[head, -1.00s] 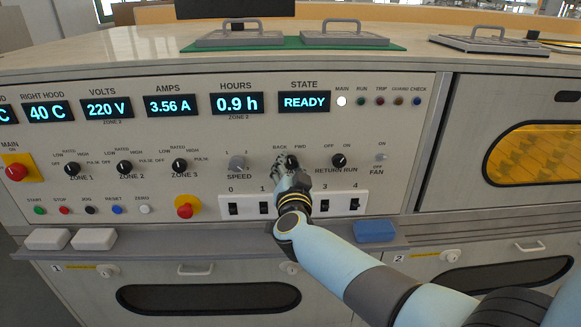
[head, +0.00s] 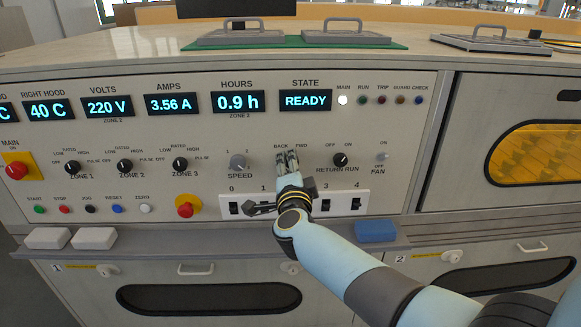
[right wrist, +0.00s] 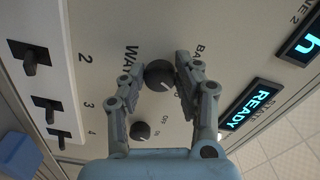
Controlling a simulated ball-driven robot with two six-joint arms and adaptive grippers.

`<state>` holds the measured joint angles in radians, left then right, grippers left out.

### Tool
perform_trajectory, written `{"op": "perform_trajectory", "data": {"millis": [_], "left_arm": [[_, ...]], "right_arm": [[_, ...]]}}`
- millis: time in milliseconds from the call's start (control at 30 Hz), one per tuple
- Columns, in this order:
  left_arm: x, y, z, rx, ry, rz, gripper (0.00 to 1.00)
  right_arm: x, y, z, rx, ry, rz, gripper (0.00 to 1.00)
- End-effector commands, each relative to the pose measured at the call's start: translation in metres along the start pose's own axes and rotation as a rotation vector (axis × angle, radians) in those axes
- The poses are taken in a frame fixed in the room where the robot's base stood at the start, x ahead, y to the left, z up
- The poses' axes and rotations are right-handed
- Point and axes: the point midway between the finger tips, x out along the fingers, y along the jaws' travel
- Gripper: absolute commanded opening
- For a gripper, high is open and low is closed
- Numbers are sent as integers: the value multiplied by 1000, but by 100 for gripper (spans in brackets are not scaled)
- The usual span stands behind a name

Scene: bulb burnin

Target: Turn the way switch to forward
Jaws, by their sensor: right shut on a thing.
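The way switch is a round black knob (right wrist: 158,73) beside the WAY lettering in the right wrist view. A small pale mark shows on its lower right side there; I cannot tell for sure which position it marks. In the head view the switch is hidden behind my right gripper (head: 288,160), just below the BACK and FWD labels (head: 290,147). In the right wrist view the two fingers of my right gripper (right wrist: 159,78) stand on both sides of the knob, shut on it. My left gripper is not in view.
The return run knob (head: 340,160) is close on the right, the speed knob (head: 238,162) on the left. A row of black rocker switches on a white plate (head: 345,202) lies just below. The STATE display (head: 305,101) reads READY. A blue block (head: 376,231) sits on the ledge.

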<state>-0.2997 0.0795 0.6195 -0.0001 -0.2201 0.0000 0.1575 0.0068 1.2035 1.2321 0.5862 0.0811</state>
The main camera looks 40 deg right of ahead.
Motion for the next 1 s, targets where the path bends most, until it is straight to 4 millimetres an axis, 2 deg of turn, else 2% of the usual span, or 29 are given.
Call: {"op": "perform_trajectory", "data": {"millis": [600, 633, 800, 1000], "left_arm": [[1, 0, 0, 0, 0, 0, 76], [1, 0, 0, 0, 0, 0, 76], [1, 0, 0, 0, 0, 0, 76], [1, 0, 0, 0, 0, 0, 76]], "right_arm": [[-1, 1, 0, 44, -1, 3, 0], [-1, 1, 0, 44, -1, 3, 35], [-1, 1, 0, 43, -1, 2, 55], [0, 0, 0, 42, 0, 1, 55]]}}
